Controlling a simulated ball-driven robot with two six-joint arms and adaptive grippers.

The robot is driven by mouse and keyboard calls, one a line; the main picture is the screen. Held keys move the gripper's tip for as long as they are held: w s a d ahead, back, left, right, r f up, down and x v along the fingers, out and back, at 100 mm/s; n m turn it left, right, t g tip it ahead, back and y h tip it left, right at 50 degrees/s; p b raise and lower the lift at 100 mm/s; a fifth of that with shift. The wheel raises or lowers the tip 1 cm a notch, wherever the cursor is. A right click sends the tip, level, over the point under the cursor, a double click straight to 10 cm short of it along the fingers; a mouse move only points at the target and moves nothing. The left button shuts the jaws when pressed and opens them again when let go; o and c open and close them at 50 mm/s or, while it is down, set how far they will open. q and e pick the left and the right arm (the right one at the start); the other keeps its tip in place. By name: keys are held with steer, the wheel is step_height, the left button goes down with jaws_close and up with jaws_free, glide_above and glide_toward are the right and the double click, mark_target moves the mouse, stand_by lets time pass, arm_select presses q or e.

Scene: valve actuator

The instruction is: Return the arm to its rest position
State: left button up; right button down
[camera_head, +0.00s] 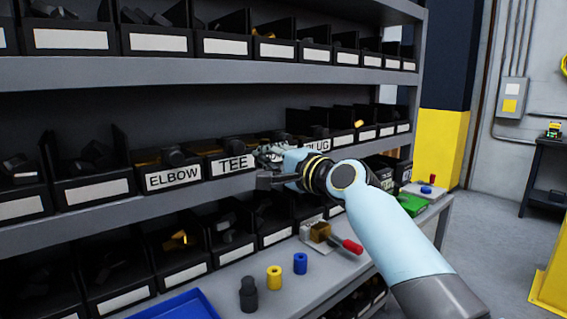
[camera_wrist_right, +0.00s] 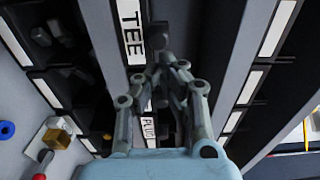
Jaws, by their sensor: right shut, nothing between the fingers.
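My right arm comes in from the lower right of the head view and reaches to the middle shelf. The ELBOW bin (camera_head: 172,179) is to the left. My left gripper is not in view.
Below, the bench holds a brass block with a red handle (camera_head: 352,246), blue (camera_head: 300,263) and yellow (camera_head: 274,277) cylinders, a dark fitting (camera_head: 248,295) and a blue tray (camera_head: 180,306). Shelf edges (camera_head: 100,228) lie close to the gripper. Open floor (camera_head: 500,240) is at right.

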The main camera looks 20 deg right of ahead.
steer(key=v, duration=0.4)
steer(key=s+d+f+g+h+b, duration=0.1)
steer(key=s+d+f+g+b, duration=0.35)
steer(key=f, duration=1.15)
steer(key=s+a+f+n+g+h+b, duration=0.15)
steer(key=s+f, duration=0.55)
steer(key=f, duration=0.9)
steer(key=s+d+f+m+g+h+b, duration=0.15)
steer(key=s+f, duration=0.45)
steer(key=f, duration=1)
steer(key=s+d+f+n+g+h+b, duration=0.1)
steer(key=s+d+f+n+g+b, duration=0.15)
steer(key=s+f, duration=0.75)
steer(key=s+d+f+n+g+h+b, duration=0.1)
steer(key=s+f+n+g, duration=0.15)
steer(key=s+f, duration=0.8)
steer(key=s+d+f+n+g, duration=0.1)
steer(key=s+f+n, duration=0.1)
steer(key=s, duration=0.5)
steer(key=s+d+f+n+g+b, duration=0.1)
steer(key=s+f+n, duration=0.2)
steer(key=s, duration=0.5)
steer(key=s+d+f+n+g+h, duration=0.1)
steer(key=s+f+n, duration=0.1)
steer(key=s+n, duration=0.2)
steer(key=s, duration=0.3)
steer(key=shift+s+d+f+g+b, duration=0.25)
steer(key=shift+d+f+g+b, duration=0.05)
steer(key=shift+g+b, duration=0.05)
